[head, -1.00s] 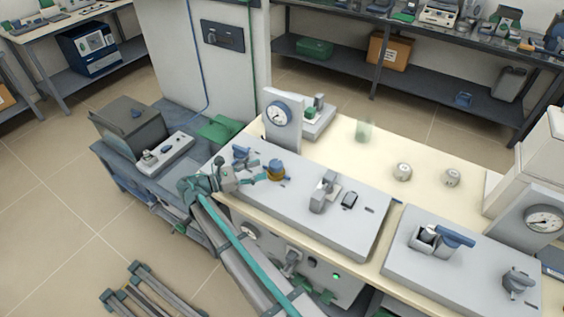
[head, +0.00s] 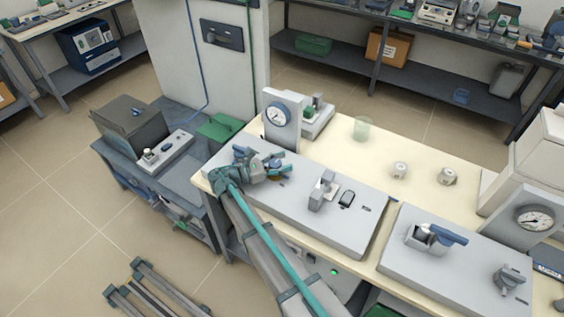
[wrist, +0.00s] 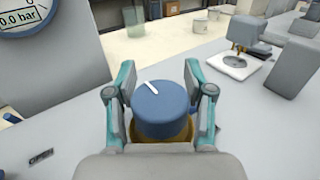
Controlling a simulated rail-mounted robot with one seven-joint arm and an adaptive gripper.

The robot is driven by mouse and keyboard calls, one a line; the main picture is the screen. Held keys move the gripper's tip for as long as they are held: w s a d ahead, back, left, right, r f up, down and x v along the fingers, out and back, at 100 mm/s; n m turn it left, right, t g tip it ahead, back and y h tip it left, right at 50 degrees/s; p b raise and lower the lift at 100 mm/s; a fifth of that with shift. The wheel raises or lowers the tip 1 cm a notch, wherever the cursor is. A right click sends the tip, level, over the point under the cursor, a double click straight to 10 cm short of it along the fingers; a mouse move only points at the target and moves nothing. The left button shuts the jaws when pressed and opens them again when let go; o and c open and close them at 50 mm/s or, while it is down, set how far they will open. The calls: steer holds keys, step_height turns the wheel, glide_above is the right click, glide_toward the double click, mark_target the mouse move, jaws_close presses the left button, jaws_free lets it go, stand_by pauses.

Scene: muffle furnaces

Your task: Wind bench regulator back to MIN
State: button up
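The regulator knob (wrist: 162,108) is a blue round cap with a white pointer line on top, on a brass-coloured base. In the wrist view the pointer aims up and slightly left. My gripper (wrist: 160,88) straddles the knob, one teal-and-grey finger on each side. The fingers look open, with no clear grip on the knob. In the head view my gripper (head: 274,168) covers most of the knob. A pressure gauge (head: 278,116) stands behind on a grey upright; its display in the wrist view (wrist: 22,18) reads 0.0 bar. No MIN marking is legible.
A second panel (head: 455,270) with a blue-handled valve lies further right. White pots (head: 400,170) and a clear beaker (head: 362,128) stand behind.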

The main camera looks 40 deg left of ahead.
steer(key=c, duration=0.9)
